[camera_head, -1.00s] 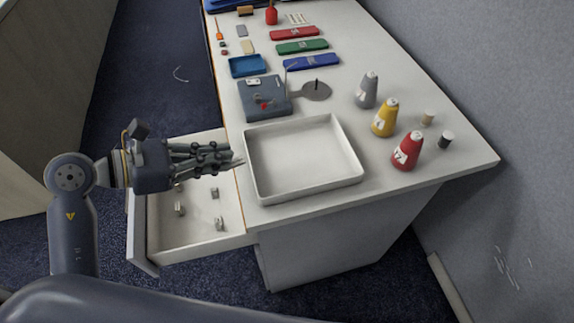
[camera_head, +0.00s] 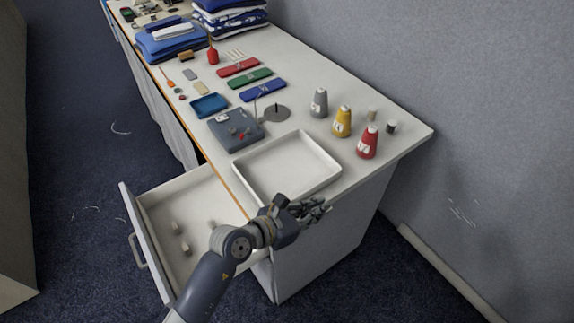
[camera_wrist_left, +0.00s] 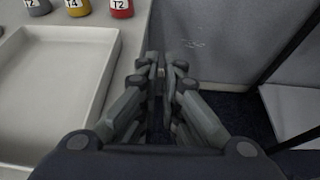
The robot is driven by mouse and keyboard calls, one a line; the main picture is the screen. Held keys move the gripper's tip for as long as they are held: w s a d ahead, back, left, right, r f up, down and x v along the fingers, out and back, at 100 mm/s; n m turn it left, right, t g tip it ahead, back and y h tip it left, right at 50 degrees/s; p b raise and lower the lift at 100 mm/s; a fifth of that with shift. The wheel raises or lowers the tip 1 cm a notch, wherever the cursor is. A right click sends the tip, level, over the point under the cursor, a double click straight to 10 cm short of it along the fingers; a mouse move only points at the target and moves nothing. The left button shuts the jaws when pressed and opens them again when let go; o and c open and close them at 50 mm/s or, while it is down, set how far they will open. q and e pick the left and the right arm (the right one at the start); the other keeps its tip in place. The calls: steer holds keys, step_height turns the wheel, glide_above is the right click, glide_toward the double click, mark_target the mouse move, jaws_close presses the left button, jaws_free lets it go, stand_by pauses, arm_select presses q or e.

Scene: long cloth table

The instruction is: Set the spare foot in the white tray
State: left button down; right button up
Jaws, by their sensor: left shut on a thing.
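The white tray (camera_head: 287,166) lies empty on the near end of the table; part of it also shows at the left of the left wrist view (camera_wrist_left: 52,92). My left gripper (camera_head: 322,208) is in front of the tray's near right corner, by the table's near edge. In the left wrist view its fingers (camera_wrist_left: 157,72) are closed together, to the right of the tray and past the table edge. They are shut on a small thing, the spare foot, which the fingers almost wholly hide. My right gripper is not in view.
An open drawer (camera_head: 158,207) with several small grey feet (camera_head: 185,247) juts out left of the tray. Grey, yellow and red cone spools (camera_head: 368,142) stand behind the tray's right side. A dark grey machine part (camera_head: 236,130) and a blue tray (camera_head: 210,105) lie farther back.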

arm_select(q)
steer(key=d, duration=0.2)
steer(key=b, duration=0.9)
glide_above(289, 191)
steer(key=s+d, duration=0.1)
steer(key=shift+s+d+f, duration=0.1)
steer(key=shift+f, duration=0.75)
steer(key=shift+w+a, duration=0.25)
steer(key=shift+w, duration=0.05)
steer(key=shift+w+a+b, duration=0.15)
steer(key=shift+w+b, duration=0.1)
steer(key=shift+b, duration=0.2)
step_height(289, 191, down, 3)
steer(key=b, duration=0.3)
steer(key=shift+w+a+f, duration=0.1)
steer(key=shift+w+f, duration=0.05)
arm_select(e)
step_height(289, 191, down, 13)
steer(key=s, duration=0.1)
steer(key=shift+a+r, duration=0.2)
